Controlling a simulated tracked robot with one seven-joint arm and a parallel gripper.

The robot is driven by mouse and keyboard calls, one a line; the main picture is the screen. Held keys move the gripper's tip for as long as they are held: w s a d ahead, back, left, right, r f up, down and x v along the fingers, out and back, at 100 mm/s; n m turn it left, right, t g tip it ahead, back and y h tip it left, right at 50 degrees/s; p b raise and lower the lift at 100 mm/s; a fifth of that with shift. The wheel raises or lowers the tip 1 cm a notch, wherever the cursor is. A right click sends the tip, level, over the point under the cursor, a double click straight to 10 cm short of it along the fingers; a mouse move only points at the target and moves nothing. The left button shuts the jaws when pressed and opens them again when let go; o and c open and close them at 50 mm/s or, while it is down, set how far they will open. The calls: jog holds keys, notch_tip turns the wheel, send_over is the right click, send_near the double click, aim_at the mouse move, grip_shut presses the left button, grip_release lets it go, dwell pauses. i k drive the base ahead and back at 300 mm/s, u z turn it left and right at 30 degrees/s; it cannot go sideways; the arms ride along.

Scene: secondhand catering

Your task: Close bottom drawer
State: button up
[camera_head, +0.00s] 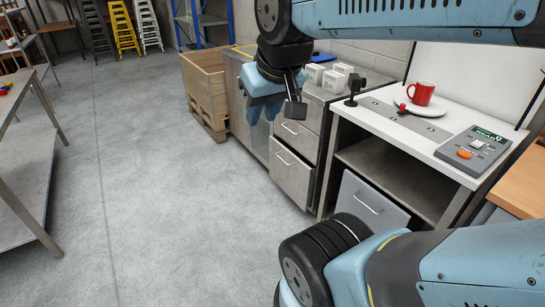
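A cabinet with wooden-grey fronts stands right of centre, below my arm. Its upper drawer (297,136) has a bar handle and looks about flush. Its bottom drawer (291,174), also with a bar handle, appears to stick out a little from the cabinet; how far is hard to tell. My gripper (294,106) hangs in front of and above the drawers, apart from the bottom drawer's handle. Its fingers are dark and seen edge-on, so I cannot tell whether it is open or shut. No held object shows.
A white-topped bench (430,150) stands right of the cabinet, with a red mug (421,93), a control box (473,150) and a grey handled front (368,204) beneath. A wooden crate (205,87) is behind left. The concrete floor left is clear up to a metal table (25,185).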

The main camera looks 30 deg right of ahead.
aim_at(295, 175)
jog(key=u, duration=0.05)
jog(key=i, duration=1)
jog(key=z, duration=0.1)
